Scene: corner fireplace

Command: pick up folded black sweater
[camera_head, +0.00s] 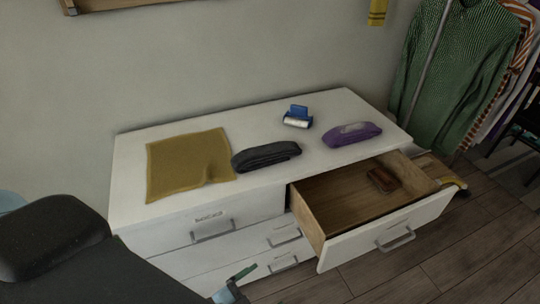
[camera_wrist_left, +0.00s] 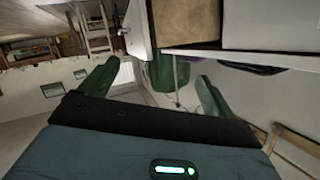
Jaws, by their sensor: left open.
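The folded black sweater (camera_head: 266,156) lies flat as a dark roll on the white dresser top (camera_head: 240,112). It is near the front edge, between a mustard cloth and a purple folded item. My left gripper (camera_head: 238,280) shows partly at the bottom of the head view, in front of the dresser drawers and apart from the sweater. In the left wrist view, my left gripper (camera_wrist_left: 157,75) has its two green fingers spread wide with nothing held between them. My right gripper is not in view.
The mustard cloth (camera_head: 188,164) lies left of the sweater, the purple item (camera_head: 351,134) right of it. A blue and white object (camera_head: 298,117) stands behind. An open drawer (camera_head: 345,200) juts out at right with a brown item (camera_head: 384,179) inside. Clothes (camera_head: 455,70) hang at right.

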